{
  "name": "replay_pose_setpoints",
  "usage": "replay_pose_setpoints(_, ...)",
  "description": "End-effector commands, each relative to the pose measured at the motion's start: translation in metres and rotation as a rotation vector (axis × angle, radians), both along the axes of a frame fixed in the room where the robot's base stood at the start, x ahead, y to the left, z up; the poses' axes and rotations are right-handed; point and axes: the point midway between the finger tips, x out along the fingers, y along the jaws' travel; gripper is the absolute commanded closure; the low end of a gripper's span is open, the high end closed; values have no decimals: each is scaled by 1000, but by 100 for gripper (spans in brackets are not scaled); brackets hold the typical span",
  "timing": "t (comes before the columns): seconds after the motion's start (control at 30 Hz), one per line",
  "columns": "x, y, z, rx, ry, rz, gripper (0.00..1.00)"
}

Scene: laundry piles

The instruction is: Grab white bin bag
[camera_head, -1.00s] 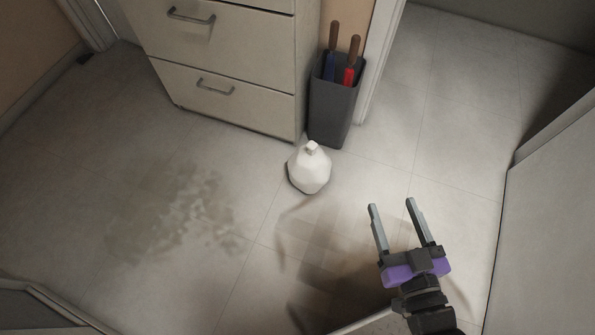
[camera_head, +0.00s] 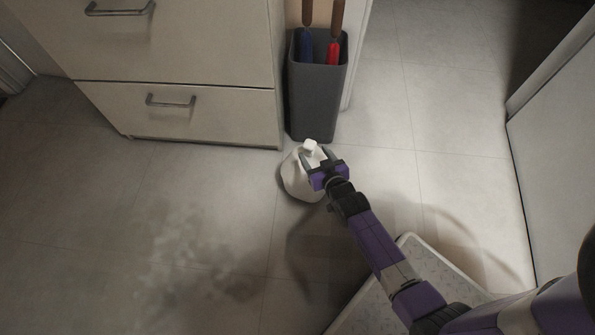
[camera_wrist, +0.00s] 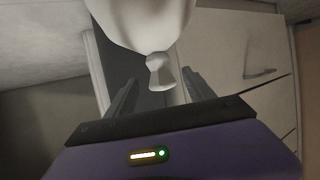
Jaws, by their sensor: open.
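The white bin bag (camera_head: 296,179) stands upright on the tiled floor, with its tied knot (camera_head: 309,146) on top. My gripper (camera_head: 318,157) is open at the top of the bag, with its fingers on either side of the knot. In the wrist view, the bag (camera_wrist: 143,20) appears at the top middle, and its knot (camera_wrist: 159,72) hangs between the two open fingers of my gripper (camera_wrist: 158,90). I cannot tell whether the fingers touch the bag. My gripper hides part of the bag's right side in the head view.
A dark grey bin (camera_head: 315,104) holding a blue-bladed and a red-bladed tool stands just behind the bag. A cream drawer cabinet (camera_head: 190,112) is at the back left. A pale panel (camera_head: 562,150) stands at the right. The floor at left is clear.

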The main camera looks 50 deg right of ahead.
Motion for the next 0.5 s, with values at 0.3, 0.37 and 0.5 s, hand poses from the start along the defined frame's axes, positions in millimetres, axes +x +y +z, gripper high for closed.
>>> replay_pose_setpoints(0.3, 28, -13, -12, 0, -3, 0, 38)
replay_pose_setpoints(0.37, 35, -16, -16, 0, -3, 0, 38)
replay_pose_setpoints(0.5, 52, -24, -21, 0, -3, 1, 38)
